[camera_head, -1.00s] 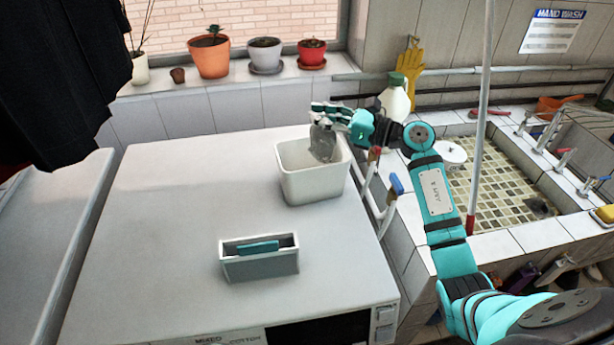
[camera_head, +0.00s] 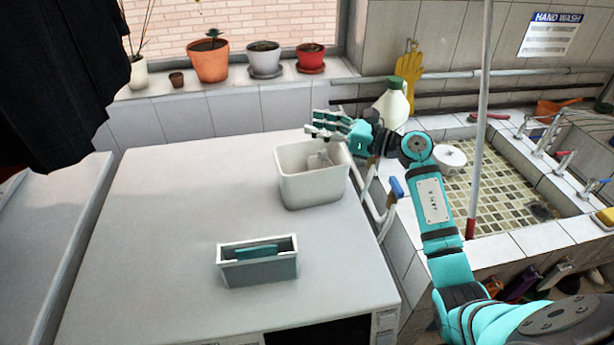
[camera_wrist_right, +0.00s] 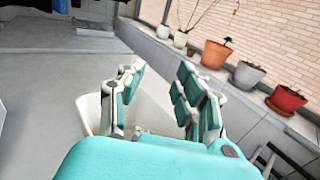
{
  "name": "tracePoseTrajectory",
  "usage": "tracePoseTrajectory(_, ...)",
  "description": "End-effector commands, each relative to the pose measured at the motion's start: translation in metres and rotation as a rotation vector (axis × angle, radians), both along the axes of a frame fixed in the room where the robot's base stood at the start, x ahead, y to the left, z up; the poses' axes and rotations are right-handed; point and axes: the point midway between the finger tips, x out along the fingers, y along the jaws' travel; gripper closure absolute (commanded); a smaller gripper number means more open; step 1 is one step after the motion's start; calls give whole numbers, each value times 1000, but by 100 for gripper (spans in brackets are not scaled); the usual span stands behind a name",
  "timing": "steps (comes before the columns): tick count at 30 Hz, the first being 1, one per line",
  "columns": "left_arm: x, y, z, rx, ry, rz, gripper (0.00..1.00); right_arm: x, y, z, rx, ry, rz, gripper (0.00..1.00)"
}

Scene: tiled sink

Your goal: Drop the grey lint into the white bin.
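The white bin (camera_head: 312,190) stands on the white machine top near its back right edge. A pale grey lump, which looks like the grey lint (camera_head: 320,160), shows inside the bin against its back wall. My right gripper (camera_head: 322,124) is above the bin's back right rim, with its fingers spread and nothing seen between them. In the right wrist view the open fingers (camera_wrist_right: 155,95) are over the bin (camera_wrist_right: 88,112), and they hide much of its inside. My left gripper is in neither view.
A grey open box (camera_head: 260,268) with a teal piece sits in front on the machine top (camera_head: 170,220). Potted plants (camera_head: 208,62) line the sill behind. A white jug (camera_head: 391,104) and the tiled sink (camera_head: 490,195) are to the right. The machine top's left side is clear.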

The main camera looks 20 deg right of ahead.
Motion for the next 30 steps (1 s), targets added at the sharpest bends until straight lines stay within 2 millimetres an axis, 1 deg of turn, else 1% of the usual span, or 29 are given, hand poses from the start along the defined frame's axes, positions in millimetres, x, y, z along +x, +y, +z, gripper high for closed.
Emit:
tracePoseTrajectory(5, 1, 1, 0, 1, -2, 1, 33, -14, -13, -2, -3, 2, -2, 66)
tracePoseTrajectory(12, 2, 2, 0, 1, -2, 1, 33, -54, -46, -2, -2, 5, -3, 66)
tracePoseTrajectory(18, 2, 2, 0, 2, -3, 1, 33, -80, -67, -1, -2, 2, -2, 66)
tracePoseTrajectory(24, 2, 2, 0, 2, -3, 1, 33, -91, -76, -1, -1, 2, 0, 66)
tracePoseTrajectory(30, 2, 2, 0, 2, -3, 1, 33, -92, -77, -1, -1, 1, 0, 66)
